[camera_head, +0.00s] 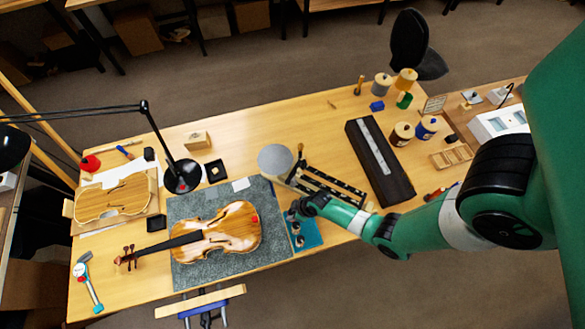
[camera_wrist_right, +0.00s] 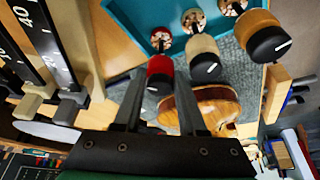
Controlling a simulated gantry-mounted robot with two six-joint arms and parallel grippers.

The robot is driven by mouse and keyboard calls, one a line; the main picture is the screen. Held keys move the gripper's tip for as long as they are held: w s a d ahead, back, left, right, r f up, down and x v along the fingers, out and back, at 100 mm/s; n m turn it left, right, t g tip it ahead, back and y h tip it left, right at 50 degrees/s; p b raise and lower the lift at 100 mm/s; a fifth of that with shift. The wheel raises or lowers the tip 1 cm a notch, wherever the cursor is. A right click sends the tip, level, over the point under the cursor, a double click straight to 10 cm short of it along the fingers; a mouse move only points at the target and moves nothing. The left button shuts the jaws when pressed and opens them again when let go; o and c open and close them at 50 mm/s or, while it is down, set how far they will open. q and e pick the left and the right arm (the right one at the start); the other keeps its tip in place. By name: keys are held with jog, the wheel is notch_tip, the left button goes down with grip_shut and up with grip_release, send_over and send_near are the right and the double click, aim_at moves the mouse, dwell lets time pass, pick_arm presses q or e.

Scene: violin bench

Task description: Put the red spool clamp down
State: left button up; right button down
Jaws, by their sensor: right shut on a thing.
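My right gripper (camera_head: 291,212) is over the upper left part of the small teal tray (camera_head: 313,234), beside the violin (camera_head: 232,232). In the right wrist view the right gripper (camera_wrist_right: 157,105) is shut on the red spool clamp (camera_wrist_right: 160,68), which sits between its fingertips. The red clamp is in line with a tan clamp (camera_wrist_right: 204,58) and an orange-brown clamp (camera_wrist_right: 269,37) at the teal tray (camera_wrist_right: 128,20). I cannot tell whether the red clamp touches the tray floor. My left gripper is out of view.
The violin lies on a grey mat (camera_head: 190,278) left of the tray. A rack of dark bars (camera_head: 328,188) stands close behind my right gripper. A long black case (camera_head: 365,150) lies to the right. The bench middle behind is mostly clear.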

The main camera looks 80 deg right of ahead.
jog(key=shift+f, duration=0.15)
jog(key=shift+c, duration=2.4)
grip_release()
jog(key=shift+r, duration=0.2)
jog(key=shift+r, duration=0.3)
jog(key=p+v, duration=0.6)
jog(key=v, duration=0.5)
jog(key=shift+s+r, duration=0.15)
jog(key=shift+r, duration=0.1)
